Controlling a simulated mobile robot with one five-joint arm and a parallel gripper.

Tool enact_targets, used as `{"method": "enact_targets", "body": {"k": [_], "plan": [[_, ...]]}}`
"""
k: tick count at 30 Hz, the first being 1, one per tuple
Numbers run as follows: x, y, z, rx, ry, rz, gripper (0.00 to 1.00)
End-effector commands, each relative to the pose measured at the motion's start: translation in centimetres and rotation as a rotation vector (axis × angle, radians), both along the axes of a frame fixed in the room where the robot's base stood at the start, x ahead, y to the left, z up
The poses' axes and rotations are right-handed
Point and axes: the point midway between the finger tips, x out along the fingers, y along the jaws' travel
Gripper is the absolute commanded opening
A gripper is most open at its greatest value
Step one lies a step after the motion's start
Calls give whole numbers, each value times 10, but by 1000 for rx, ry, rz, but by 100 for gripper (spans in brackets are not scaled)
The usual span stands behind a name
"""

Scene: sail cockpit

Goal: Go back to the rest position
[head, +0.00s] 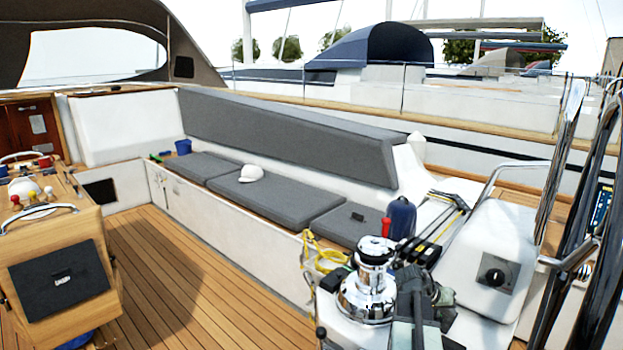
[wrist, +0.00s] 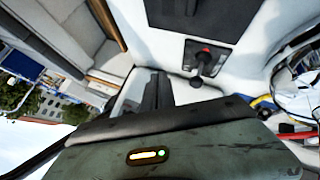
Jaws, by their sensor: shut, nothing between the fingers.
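My gripper (wrist: 158,82) shows in the wrist view as two dark fingers side by side, closed together with nothing between them. Beyond the fingertips is a pale cockpit surface, and I see no contact with it. A black lever with a red mark (wrist: 203,62) on a small panel stands right of the fingers, apart from them. In the head view my dark arm rises at the bottom, just right of the chrome winch (head: 365,285). The fingertips cannot be made out clearly there.
Grey cushions (head: 275,192) bear a white cap (head: 251,173). A blue bottle (head: 401,218) and yellow rope (head: 322,252) are near the winch. A wooden table (head: 55,235) stands left. A throttle panel (head: 495,275) is at right. The teak floor (head: 190,285) has free room.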

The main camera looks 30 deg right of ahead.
Motion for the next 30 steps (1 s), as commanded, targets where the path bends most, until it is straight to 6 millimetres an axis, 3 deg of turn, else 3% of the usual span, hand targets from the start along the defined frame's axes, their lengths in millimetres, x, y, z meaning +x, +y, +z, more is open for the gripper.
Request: {"method": "enact_targets", "body": {"k": [3, 5, 9, 14, 15, 18, 21, 25, 30], "plan": [[66, 73, 11, 42, -16, 129, 0], [96, 117, 12, 76, -20, 199, 0], [147, 230, 13, 178, -9, 364, 0], [171, 369, 11, 331, 38, 560, 0], [170, 404, 10, 375, 59, 610, 0], [158, 478, 6, 489, 114, 719, 0], [135, 526, 0, 618, 173, 797, 0], [109, 553, -5, 759, 241, 861, 0], [106, 557, -5, 770, 269, 888, 0]]}}
